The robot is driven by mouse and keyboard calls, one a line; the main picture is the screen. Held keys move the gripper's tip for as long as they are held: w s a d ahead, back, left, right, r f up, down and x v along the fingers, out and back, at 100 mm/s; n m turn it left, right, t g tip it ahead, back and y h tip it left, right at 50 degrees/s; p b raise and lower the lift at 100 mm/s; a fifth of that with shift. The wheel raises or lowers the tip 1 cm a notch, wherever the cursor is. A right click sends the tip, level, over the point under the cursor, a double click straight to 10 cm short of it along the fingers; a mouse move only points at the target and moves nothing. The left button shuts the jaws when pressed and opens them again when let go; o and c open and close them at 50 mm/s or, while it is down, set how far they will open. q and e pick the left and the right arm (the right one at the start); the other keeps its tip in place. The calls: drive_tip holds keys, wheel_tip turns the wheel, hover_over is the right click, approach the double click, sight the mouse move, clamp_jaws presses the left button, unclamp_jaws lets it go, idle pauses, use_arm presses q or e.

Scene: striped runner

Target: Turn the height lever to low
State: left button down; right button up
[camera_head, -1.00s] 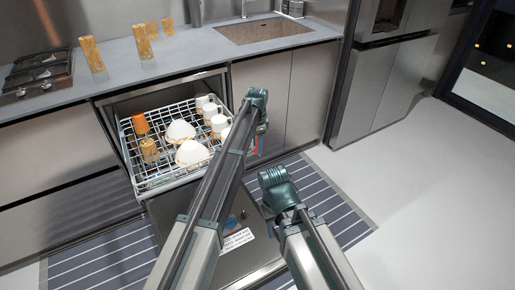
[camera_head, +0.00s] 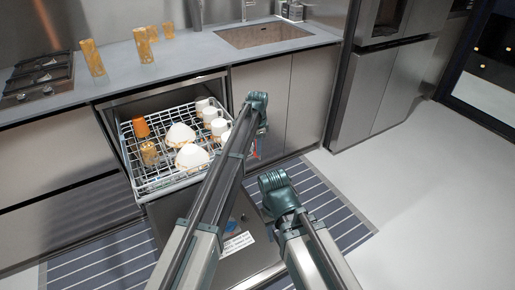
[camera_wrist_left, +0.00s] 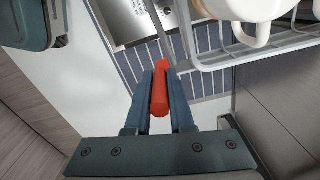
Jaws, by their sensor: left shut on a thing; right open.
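The red height lever (camera_wrist_left: 160,90) shows in the left wrist view, below the edge of a wire dish rack (camera_wrist_left: 235,55). My left gripper (camera_wrist_left: 160,82) is shut on it, one finger on each side. In the head view my left gripper (camera_head: 254,153) is at the right side of the pulled-out rack (camera_head: 153,184), small and partly hidden by my arm. The lever's mount is hidden. My right gripper (camera_head: 275,187) is lower, over the striped runner, apart from the rack. It is open, though its fingers are hard to make out.
The rack holds an orange cup (camera_head: 141,127), white bowls (camera_head: 191,156) and several white mugs (camera_head: 219,126). The open dishwasher door (camera_head: 225,270) lies below it. Counter and cabinets stand behind. The floor at right is clear beyond the striped runner (camera_head: 340,215).

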idle(0.9)
use_arm(q)
drive_tip(key=shift+s+a+f+t+h, duration=0.1)
drive_tip(key=shift+s+a+t+h, duration=0.25)
drive_tip(key=shift+h, duration=0.25)
drive_tip(key=shift+s+a+f+t+h+b, duration=0.1)
drive_tip(key=shift+a+t+h+b, duration=0.15)
drive_tip(key=shift+t+h+b, duration=0.4)
drive_tip(key=shift+s+a+f+t+h+b, duration=0.1)
drive_tip(key=shift+a+t+h+b, duration=0.15)
drive_tip(key=shift+h+b, duration=0.75)
drive_tip(key=shift+s+a+f+t+h+b, duration=0.1)
drive_tip(key=shift+a+t+h+b, duration=0.1)
drive_tip(key=shift+t+h+b, duration=0.5)
drive_tip(key=c, duration=0.8)
unclamp_jaws()
